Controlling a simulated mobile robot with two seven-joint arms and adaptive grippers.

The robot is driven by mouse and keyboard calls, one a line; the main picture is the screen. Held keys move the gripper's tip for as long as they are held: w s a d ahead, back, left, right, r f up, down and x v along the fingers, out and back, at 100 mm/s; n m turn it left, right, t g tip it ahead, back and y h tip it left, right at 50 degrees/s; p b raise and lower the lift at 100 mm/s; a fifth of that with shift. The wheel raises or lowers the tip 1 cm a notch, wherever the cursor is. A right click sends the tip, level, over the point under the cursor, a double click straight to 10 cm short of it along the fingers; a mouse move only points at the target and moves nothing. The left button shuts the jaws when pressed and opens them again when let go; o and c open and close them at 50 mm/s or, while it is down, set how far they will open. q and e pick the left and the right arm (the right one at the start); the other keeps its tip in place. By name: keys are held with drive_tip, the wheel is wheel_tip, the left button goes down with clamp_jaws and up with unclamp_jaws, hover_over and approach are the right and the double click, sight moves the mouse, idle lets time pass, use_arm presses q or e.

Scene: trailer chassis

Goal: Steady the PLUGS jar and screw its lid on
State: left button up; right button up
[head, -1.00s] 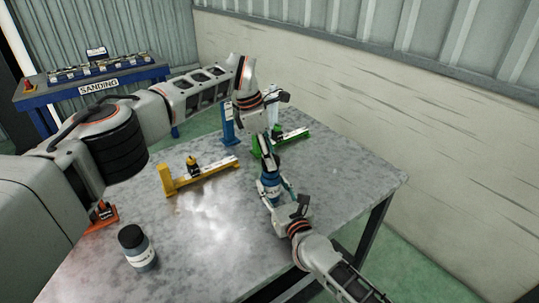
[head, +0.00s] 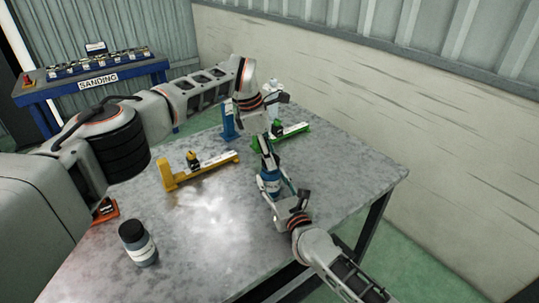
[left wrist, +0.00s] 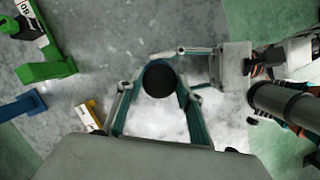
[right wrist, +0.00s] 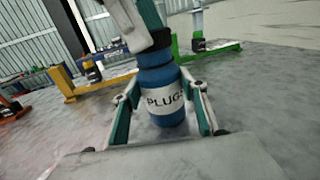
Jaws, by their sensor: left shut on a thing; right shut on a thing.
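The blue PLUGS jar (right wrist: 163,98) stands upright on the grey table, its white label facing the right wrist camera. It also shows in the head view (head: 269,181). My right gripper (head: 277,187) is shut around the jar's body from the front. My left gripper (head: 268,152) comes down from above and is shut on the dark round lid (left wrist: 159,79) at the jar's top.
A dark jar with a black lid (head: 138,244) stands at the front left. A yellow stand (head: 204,175), a green stand (head: 291,136), a blue post (head: 228,121) and an orange piece (head: 105,211) are on the table. The table's centre is clear.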

use_arm(q)
drive_tip(key=shift+f, duration=0.55)
drive_tip(key=o, duration=0.7)
use_arm(e)
clamp_jaws()
use_arm(q)
drive_tip(key=shift+r, duration=0.1)
drive_tip(key=shift+r, duration=2.15)
drive_tip(key=o, duration=0.6)
drive_tip(key=v, duration=1.2)
